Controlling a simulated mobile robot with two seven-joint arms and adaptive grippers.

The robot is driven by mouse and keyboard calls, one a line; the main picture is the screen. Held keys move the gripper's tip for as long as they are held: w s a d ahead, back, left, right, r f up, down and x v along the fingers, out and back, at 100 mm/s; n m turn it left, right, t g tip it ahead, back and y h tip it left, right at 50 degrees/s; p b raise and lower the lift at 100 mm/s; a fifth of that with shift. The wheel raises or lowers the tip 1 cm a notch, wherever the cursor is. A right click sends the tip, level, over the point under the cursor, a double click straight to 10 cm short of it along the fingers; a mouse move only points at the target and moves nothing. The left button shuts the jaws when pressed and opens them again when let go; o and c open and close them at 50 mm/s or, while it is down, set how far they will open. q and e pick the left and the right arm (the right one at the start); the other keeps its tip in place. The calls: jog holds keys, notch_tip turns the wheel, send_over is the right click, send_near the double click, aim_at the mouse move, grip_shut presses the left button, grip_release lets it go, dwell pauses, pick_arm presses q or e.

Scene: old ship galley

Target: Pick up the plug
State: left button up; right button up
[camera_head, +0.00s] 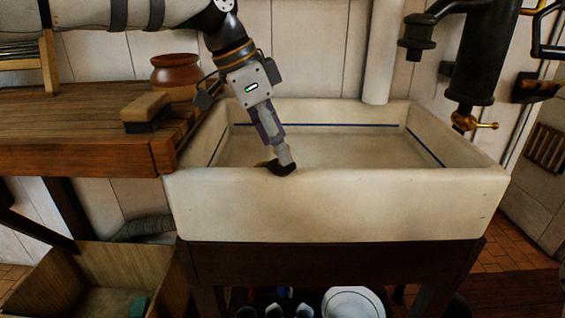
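My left gripper (280,163) reaches down over the front rim of the white sink (335,205), its fingers pointing downward. A small dark piece with a tan edge shows at its fingertips, level with the rim. I cannot tell whether this is the plug or part of the fingertips, nor whether the fingers are open or shut. No plug can be clearly made out elsewhere. The sink floor close behind the front wall is hidden. My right gripper is not in view.
A wooden counter (70,135) adjoins the sink on the left, with a brush (147,112) and a brown pot (174,70). A black pump (480,60) with a brass tap (470,122) hangs over the sink's right side. A wooden crate (150,268) stands below left. White dishes (352,302) sit underneath.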

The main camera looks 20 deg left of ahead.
pick_arm(q)
jog(key=x, duration=0.3)
jog(key=shift+r, duration=0.1)
jog(key=c, duration=1.3)
jog(key=shift+r, duration=0.1)
